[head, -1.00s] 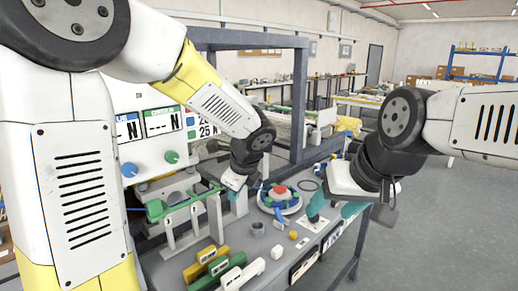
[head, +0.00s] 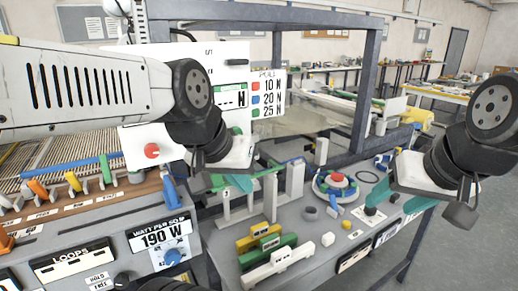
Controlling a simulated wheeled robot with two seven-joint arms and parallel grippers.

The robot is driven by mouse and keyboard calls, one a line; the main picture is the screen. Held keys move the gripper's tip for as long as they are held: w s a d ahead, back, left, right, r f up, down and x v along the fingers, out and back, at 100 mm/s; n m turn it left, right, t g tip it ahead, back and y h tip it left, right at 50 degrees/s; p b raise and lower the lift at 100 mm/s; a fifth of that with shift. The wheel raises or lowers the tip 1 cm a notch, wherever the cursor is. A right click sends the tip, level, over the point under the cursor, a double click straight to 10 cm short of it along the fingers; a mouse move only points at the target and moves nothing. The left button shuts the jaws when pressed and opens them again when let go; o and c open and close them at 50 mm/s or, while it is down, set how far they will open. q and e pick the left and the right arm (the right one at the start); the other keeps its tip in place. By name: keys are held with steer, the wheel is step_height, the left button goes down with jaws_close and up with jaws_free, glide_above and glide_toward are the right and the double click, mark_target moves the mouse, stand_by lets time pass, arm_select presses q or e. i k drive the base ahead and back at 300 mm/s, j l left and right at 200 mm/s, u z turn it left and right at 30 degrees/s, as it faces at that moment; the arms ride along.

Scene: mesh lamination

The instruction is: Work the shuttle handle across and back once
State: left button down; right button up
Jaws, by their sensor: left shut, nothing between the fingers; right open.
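My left gripper (head: 236,183) has its teal fingers shut and empty, in front of the green bar (head: 253,175) that lies across several grey posts. I cannot tell whether the fingers touch the bar. My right gripper (head: 396,196) is open and empty above the right part of the grey bench, by a small white plate with a black knob (head: 371,211). I cannot tell for sure which part is the shuttle handle. A blue upright handle (head: 170,191) stands at the right end of the brown rail, left of my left gripper.
Yellow, green and white blocks (head: 278,266) lie at the bench front. A round fixture with a red top (head: 337,178) stands between the grippers. A grey frame post (head: 366,85) rises behind.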

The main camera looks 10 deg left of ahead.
mark_target(173, 200)
steer(key=u, duration=1.45)
steer(key=k, duration=0.2)
